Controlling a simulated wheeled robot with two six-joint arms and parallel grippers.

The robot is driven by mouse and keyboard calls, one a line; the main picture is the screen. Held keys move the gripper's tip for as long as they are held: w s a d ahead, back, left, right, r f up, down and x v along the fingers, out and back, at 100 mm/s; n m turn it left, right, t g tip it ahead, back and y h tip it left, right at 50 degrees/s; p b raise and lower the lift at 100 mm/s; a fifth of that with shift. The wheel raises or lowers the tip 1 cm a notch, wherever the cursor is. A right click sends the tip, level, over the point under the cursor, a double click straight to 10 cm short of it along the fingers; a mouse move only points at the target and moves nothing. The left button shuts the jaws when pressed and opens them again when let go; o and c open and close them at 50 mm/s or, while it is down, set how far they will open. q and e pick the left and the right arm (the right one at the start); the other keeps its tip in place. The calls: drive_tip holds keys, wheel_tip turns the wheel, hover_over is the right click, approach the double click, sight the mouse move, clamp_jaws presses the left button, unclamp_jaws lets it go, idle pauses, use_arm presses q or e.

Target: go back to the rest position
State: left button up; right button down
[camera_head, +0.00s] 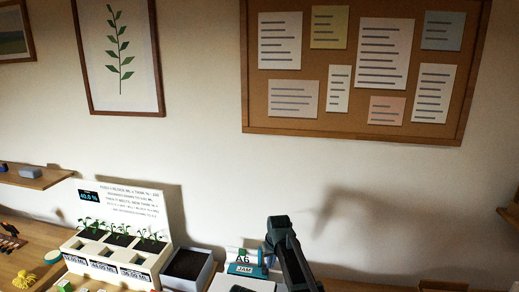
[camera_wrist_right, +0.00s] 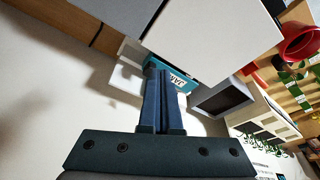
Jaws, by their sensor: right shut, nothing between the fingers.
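My right gripper (camera_wrist_right: 161,98) is shut and empty; in the right wrist view its two dark fingers lie together, pointing toward a teal block labelled JAM (camera_wrist_right: 180,80). In the head view my right arm rises at the bottom centre (camera_head: 285,245), just right of the JAM stand (camera_head: 245,269) marked A6. Whether the fingers touch the stand cannot be told. My left gripper is not in view.
A white planter panel with seedlings (camera_head: 122,240) and a dark soil box (camera_head: 187,266) stand left of the stand. A cork board (camera_head: 335,75) and framed leaf picture (camera_head: 122,60) hang on the wall. A small shelf (camera_head: 35,177) is at the left.

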use_arm(q)
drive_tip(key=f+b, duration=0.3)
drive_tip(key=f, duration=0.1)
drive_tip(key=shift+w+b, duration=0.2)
drive_tip(key=shift+b, duration=0.2)
use_arm(e)
drive_tip(key=s+d+f+g+h, duration=0.1)
drive_tip(key=s+f, duration=0.1)
drive_tip(key=s, duration=1.4)
drive_tip(key=s+d+f+g+h, duration=0.1)
drive_tip(key=s+f+g, duration=0.1)
drive_tip(key=s, duration=1.5)
drive_tip(key=shift+s+f, duration=0.2)
drive_tip(key=shift+f, duration=0.25)
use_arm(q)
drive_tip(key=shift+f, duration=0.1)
